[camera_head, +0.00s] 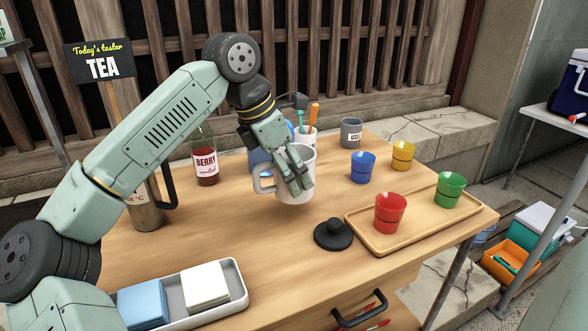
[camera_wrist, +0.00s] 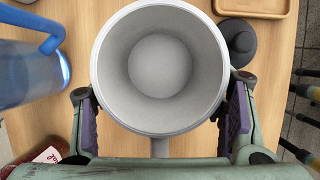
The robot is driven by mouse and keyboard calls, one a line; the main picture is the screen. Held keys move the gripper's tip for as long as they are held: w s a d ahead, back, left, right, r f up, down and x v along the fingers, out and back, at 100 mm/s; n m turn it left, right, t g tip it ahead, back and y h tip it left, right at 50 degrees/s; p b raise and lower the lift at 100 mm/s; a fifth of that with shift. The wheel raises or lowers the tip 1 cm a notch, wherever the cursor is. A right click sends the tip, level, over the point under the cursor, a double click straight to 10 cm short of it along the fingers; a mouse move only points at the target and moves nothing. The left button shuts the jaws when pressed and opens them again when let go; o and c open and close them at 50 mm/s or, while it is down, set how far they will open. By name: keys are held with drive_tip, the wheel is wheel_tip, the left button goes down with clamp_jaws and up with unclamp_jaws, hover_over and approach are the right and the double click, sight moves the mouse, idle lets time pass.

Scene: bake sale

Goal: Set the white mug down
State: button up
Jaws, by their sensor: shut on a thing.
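The white mug (camera_head: 295,180) is held in my gripper (camera_head: 300,180), upright, near the middle of the wooden table in the head view. In the wrist view I look down into the mug (camera_wrist: 160,65), which is empty, with its handle toward the bottom of the picture. The purple-padded fingers of my gripper (camera_wrist: 163,115) press on both sides of it. Whether the mug's base touches the table is hard to tell.
A black lid (camera_head: 333,235) lies right of the mug. A wooden tray (camera_head: 408,226) holds red and green cups. Blue (camera_head: 362,167) and yellow (camera_head: 402,156) cups stand behind it. A berry bottle (camera_head: 205,165) and a blue pitcher (camera_wrist: 28,75) are close by. Bare table lies in front.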

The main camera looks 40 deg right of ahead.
drive_tip(key=w+d, duration=0.2)
drive_tip(key=d, duration=0.1)
drive_tip(key=shift+w+f+p, duration=0.1)
drive_tip(key=shift+w+p, duration=0.15)
drive_tip(key=shift+p, duration=0.15)
drive_tip(key=shift+w+d+f, duration=0.15)
drive_tip(key=shift+f, duration=0.15)
drive_tip(key=shift+f+p, duration=0.4)
drive_tip(key=shift+f, duration=1.15)
drive_tip(key=o, duration=1.6)
drive_tip(key=shift+f, duration=0.15)
drive_tip(key=shift+r, duration=0.25)
drive_tip(key=b+v, duration=0.1)
drive_tip(key=v, duration=1)
drive_tip(key=shift+r, duration=0.4)
